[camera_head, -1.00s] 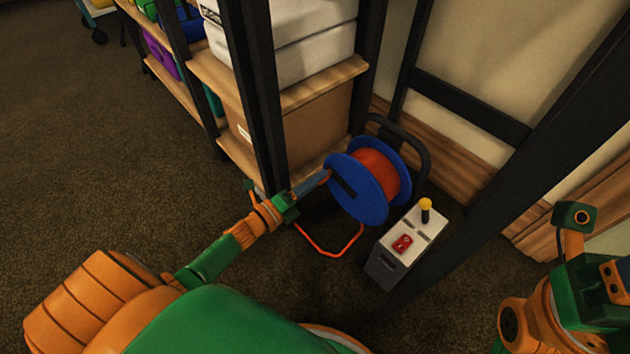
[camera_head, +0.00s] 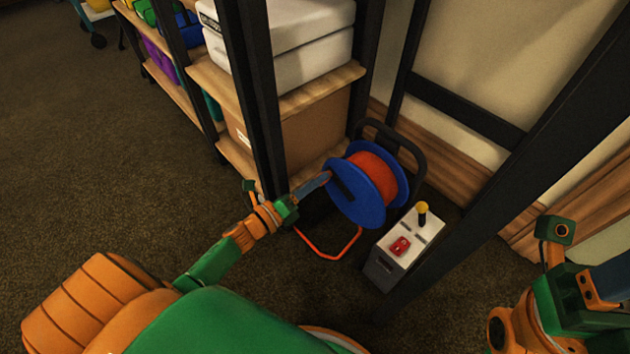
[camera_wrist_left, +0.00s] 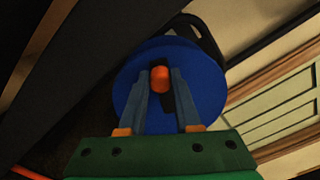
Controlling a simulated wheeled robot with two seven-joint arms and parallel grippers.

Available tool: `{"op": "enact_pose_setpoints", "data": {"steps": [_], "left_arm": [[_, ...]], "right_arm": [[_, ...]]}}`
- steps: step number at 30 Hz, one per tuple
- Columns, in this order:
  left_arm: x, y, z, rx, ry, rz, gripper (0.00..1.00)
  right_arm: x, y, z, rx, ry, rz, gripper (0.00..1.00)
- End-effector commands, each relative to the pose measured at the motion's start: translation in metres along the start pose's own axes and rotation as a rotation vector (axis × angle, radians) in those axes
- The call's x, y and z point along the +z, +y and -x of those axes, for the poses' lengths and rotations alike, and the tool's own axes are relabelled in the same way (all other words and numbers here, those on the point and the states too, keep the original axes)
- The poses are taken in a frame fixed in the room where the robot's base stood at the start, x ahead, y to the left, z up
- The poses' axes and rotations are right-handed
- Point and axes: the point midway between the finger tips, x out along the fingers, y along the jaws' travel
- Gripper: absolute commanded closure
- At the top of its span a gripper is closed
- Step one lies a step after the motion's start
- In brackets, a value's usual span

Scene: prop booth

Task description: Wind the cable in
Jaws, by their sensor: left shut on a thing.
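The cable reel has blue flanges (camera_head: 353,197) and orange-red cable (camera_head: 372,172) wound on its drum. It stands upright on the floor in a dark frame (camera_head: 408,140). My left gripper (camera_head: 326,176) reaches the near flange from the left. In the left wrist view, its two fingers (camera_wrist_left: 161,82) are shut on the orange crank knob (camera_wrist_left: 160,78) in front of the blue flange (camera_wrist_left: 205,95). A thin orange-red line (camera_head: 325,256) bends along the floor below the reel; I cannot tell whether it is cable or stand. My right gripper (camera_head: 612,283) shows only partly at the right edge.
A grey box (camera_head: 385,267) with a red switch (camera_head: 400,246) and a yellow-topped lever (camera_head: 423,213) stands right of the reel. A shelf with dark posts (camera_head: 262,110), white boxes (camera_head: 285,50) and a cardboard box (camera_head: 310,122) stands close behind. Open carpet (camera_head: 90,180) lies left.

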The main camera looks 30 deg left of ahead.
Motion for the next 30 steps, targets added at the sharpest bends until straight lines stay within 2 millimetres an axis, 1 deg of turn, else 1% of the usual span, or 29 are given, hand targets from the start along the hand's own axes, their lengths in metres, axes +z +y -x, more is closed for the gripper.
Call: {"op": "enact_pose_setpoints", "data": {"steps": [1, 2, 3, 4, 5, 14, 15, 17, 21, 24, 27, 30], "left_arm": [[-0.001, -0.001, -0.001, -0.005, 0.002, 0.002, 1.00], [-0.001, -0.002, -0.001, -0.005, 0.002, 0.002, 0.60], [-0.001, -0.001, -0.001, -0.005, 0.002, 0.002, 0.49], [-0.001, -0.001, -0.001, -0.005, 0.002, 0.002, 0.41], [-0.001, -0.001, -0.001, -0.004, 0.002, 0.002, 0.38], [0.000, -0.001, 0.002, -0.001, 0.002, 0.002, 0.38], [0.000, -0.002, 0.007, -0.001, 0.002, 0.003, 0.38], [0.001, -0.003, 0.019, 0.001, 0.003, 0.004, 0.38], [0.001, -0.003, 0.050, 0.002, 0.003, 0.002, 0.38], [0.000, -0.002, 0.064, -0.001, 0.003, 0.004, 0.38], [-0.001, -0.001, 0.070, -0.003, 0.002, 0.003, 0.38], [-0.001, -0.001, 0.070, -0.004, 0.002, 0.002, 0.38]], "right_arm": [[0.000, 0.000, 0.000, 0.000, 0.000, 0.000, 0.50], [0.000, 0.000, 0.000, 0.000, 0.000, 0.000, 0.50], [0.000, 0.000, 0.000, 0.000, 0.000, 0.000, 0.50], [0.000, 0.000, 0.000, 0.000, 0.000, 0.000, 0.50], [0.000, 0.000, 0.000, 0.000, 0.000, 0.000, 0.50], [0.000, 0.000, -0.002, -0.002, 0.003, 0.001, 0.50], [-0.001, 0.000, -0.005, -0.002, 0.006, 0.001, 0.50], [0.002, 0.002, -0.002, 0.008, -0.021, -0.001, 0.50], [0.004, 0.002, -0.001, 0.016, -0.063, -0.002, 0.50], [0.005, 0.002, -0.002, 0.015, -0.077, -0.001, 0.50], [0.006, 0.001, -0.001, 0.015, -0.084, 0.000, 0.50], [0.006, 0.001, 0.000, 0.015, -0.085, 0.000, 0.50]]}}
